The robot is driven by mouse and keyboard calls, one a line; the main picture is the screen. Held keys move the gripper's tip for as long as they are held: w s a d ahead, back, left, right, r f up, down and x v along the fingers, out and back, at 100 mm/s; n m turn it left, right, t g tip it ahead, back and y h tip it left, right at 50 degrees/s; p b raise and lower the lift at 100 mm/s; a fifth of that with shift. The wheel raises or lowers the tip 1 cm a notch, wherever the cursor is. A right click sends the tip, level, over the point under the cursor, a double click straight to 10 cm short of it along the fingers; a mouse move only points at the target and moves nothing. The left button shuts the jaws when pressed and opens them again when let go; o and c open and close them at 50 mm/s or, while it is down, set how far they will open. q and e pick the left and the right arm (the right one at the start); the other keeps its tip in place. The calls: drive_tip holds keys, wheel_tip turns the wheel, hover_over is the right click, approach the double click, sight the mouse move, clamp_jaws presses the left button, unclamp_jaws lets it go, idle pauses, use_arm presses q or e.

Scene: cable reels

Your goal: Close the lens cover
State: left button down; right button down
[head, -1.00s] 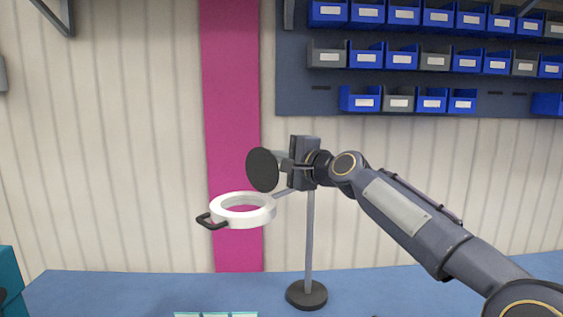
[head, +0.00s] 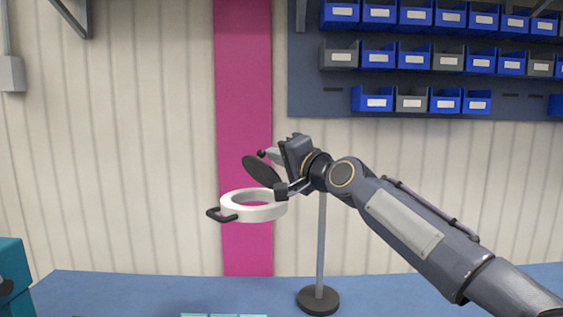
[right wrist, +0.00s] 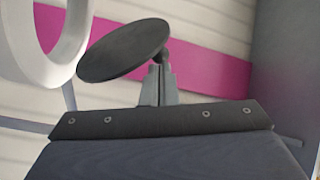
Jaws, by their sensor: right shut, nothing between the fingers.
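The lens cover (head: 262,171) is a dark round disc. In the head view it stands tilted above the back right of the white ring-shaped lens head (head: 252,206), partly open. The ring has a black handle (head: 221,215) on its left and sits on a thin stand. My right gripper (head: 272,169) is beside the cover on its right, shut and empty. In the right wrist view the shut fingers (right wrist: 158,85) are at the cover's (right wrist: 124,50) underside or edge; whether they touch cannot be told. The white ring (right wrist: 45,45) shows at upper left. My left gripper is not in view.
The stand's pole rises from a round black base (head: 318,300) on the blue table (head: 130,290). Blue and grey bins (head: 430,60) hang on the wall panel at upper right. A teal box (head: 14,272) stands at the far left. The table's left part is mostly clear.

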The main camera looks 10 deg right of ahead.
sight(256, 206)
drive_tip(key=s+a+f+n+b, duration=0.1)
drive_tip(key=n+b, duration=0.2)
drive_tip(key=s+a+f+n+y+b, duration=0.1)
drive_tip(key=a+f+n+b, duration=0.1)
drive_tip(key=n+b, duration=0.1)
drive_tip(key=s+a+f+n+b, duration=0.1)
drive_tip(key=n+b, duration=0.1)
drive_tip(key=b, duration=0.1)
drive_tip(key=shift+a+f+n+y, duration=0.15)
drive_tip(key=shift+f+n+y, duration=0.2)
drive_tip(key=shift+n+y, duration=0.05)
drive_tip(key=shift+s+a+f+n+b, duration=0.2)
drive_tip(key=shift+f+n+b, duration=0.15)
drive_tip(key=shift+n+b, duration=0.4)
drive_tip(key=shift+a+f+b, duration=0.2)
drive_tip(key=shift+f+b, duration=0.2)
drive_tip(key=shift+b, duration=0.1)
drive_tip(key=shift+s, duration=0.1)
